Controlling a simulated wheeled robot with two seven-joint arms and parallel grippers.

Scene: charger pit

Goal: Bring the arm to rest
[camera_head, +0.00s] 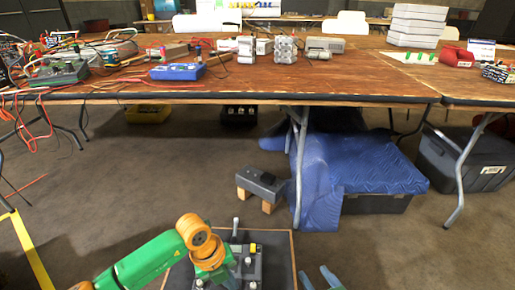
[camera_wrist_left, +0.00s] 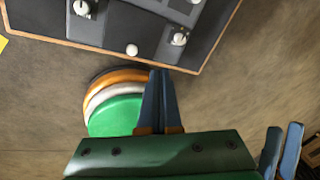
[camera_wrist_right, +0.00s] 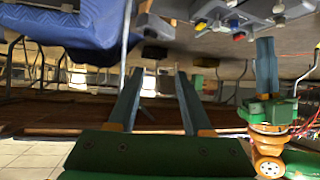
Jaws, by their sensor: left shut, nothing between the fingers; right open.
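My left arm, green with orange joints, reaches in from the lower left of the head view, beside a dark wood-edged board (camera_head: 280,265). In the left wrist view my left gripper (camera_wrist_left: 161,72) is shut and empty, its tips just short of the edge of the same board (camera_wrist_left: 218,38). The left gripper's blue fingers (camera_wrist_right: 266,65) also show at the right of the right wrist view. My right gripper (camera_head: 318,270) is low in the head view, right of the board. Its fingers (camera_wrist_right: 155,72) are spread and empty in the right wrist view. It also shows at the left wrist view's lower right (camera_wrist_left: 284,135).
A grey unit with knobs and a yellow button (camera_head: 253,247) is on the board. A grey block on wooden feet (camera_head: 262,184) stands beyond it. A blue-covered case (camera_head: 375,170) sits under the long table (camera_head: 330,85), which is loaded with equipment.

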